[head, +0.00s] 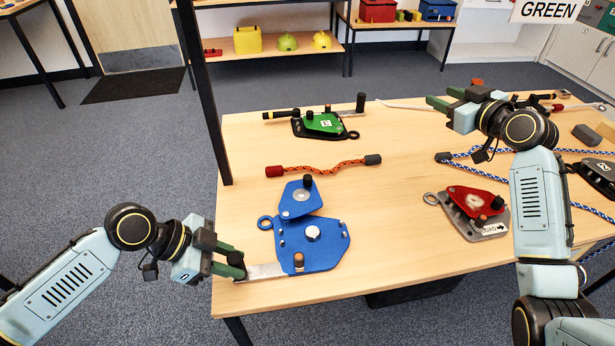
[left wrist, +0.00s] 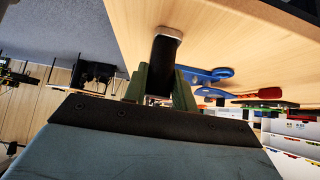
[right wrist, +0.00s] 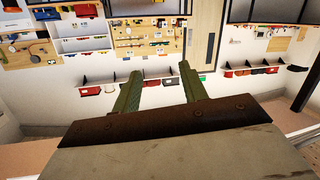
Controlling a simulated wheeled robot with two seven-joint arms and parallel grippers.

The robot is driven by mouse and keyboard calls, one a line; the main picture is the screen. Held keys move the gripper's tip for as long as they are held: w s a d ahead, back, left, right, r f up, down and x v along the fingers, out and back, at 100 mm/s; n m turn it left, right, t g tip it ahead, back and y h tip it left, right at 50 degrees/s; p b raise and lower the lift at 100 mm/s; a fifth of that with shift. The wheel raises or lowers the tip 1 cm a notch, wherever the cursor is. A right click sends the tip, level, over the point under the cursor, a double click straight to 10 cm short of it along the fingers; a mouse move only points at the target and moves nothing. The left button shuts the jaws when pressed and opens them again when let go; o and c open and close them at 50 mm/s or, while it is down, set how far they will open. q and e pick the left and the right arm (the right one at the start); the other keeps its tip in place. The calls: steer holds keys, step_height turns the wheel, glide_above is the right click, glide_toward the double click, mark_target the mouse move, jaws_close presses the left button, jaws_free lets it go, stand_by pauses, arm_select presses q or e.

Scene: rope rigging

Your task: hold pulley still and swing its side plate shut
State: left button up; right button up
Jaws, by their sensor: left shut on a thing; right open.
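A blue pulley (head: 325,262) lies on the table, left of centre. Its blue side plate (head: 297,208) is swung out toward the back, with a black knob (head: 307,181) on its far end, so the pale hub (head: 312,232) is exposed. A flat metal bar (head: 265,271) sticks out left from the pulley. My left gripper (head: 238,262) is shut on the upright black post at the bar's end; the post (left wrist: 163,62) shows between the fingers in the left wrist view. My right gripper (head: 447,100) is open and empty above the table's back right, well away from the blue pulley.
A green pulley (head: 323,124) lies behind, and a red pulley (head: 475,202) to the right. A short orange rope (head: 325,169) lies behind the blue pulley. Blue rope (head: 470,155) runs at the right. A dark post (head: 205,95) stands at the table's left edge. The middle is clear.

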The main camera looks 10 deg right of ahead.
steer(key=s+a+f+n+g+y, duration=0.1)
steer(key=a+f+n+g+y, duration=0.25)
steer(key=a+f, duration=0.7)
steer(key=n+g+y, duration=0.2)
steer(key=g+y, duration=0.1)
steer(key=y, duration=0.1)
glide_toward(309, 177)
steer(key=shift+h, duration=0.25)
steer(key=x, duration=0.8)
steer(key=shift+w+a, duration=0.15)
steer(key=shift+a, duration=0.3)
steer(key=shift+g+x, duration=0.25)
steer(key=shift+x, duration=0.5)
steer(key=shift+c, duration=0.4)
jaws_close()
